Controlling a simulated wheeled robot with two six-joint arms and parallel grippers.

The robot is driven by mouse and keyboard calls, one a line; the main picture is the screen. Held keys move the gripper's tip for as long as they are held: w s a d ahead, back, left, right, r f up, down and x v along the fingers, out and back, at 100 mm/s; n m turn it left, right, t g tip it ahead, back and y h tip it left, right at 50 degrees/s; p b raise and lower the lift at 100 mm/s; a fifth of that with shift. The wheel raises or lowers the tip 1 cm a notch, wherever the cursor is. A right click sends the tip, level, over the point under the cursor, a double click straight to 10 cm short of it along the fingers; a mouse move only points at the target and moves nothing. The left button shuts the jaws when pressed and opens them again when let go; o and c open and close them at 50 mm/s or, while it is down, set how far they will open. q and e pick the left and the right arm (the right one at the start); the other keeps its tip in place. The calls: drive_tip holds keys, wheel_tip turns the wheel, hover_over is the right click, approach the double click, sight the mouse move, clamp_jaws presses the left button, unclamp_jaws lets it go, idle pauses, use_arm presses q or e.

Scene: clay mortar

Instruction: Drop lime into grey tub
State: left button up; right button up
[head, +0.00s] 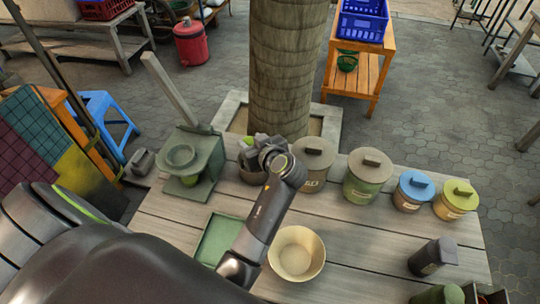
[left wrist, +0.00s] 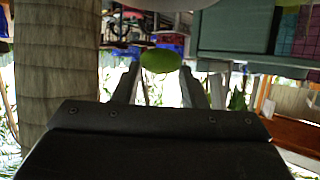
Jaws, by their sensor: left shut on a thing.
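The lime (head: 247,140) is bright green and sits at the tip of my left gripper (head: 258,148). In the left wrist view the lime (left wrist: 161,60) lies between the two fingers of my left gripper (left wrist: 160,72), which is shut on it. A dark grey open tub (head: 251,176) stands on the table just below the gripper. The gripper and lime appear above it, and much of its top is hidden. My right gripper is not in view.
Lidded canisters, including a tan one (head: 313,168), stand to the right of the tub. A grey-green press (head: 205,160) stands left. A cream bowl (head: 297,253), a green tray (head: 217,238) and a dark jar (head: 432,257) are nearer. A tree trunk (head: 290,75) rises behind.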

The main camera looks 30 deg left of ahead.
sight(259, 177)
use_arm(q)
drive_tip(key=f+b, duration=0.4)
drive_tip(key=f, duration=0.2)
drive_tip(key=shift+s, duration=0.2)
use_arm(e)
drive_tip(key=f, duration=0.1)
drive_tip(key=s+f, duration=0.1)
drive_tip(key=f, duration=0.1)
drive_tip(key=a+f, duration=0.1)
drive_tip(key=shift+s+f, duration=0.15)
use_arm(q)
drive_tip(key=o, duration=1.1)
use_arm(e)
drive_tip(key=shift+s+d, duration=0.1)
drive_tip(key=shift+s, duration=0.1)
use_arm(q)
drive_tip(key=shift+r, duration=0.15)
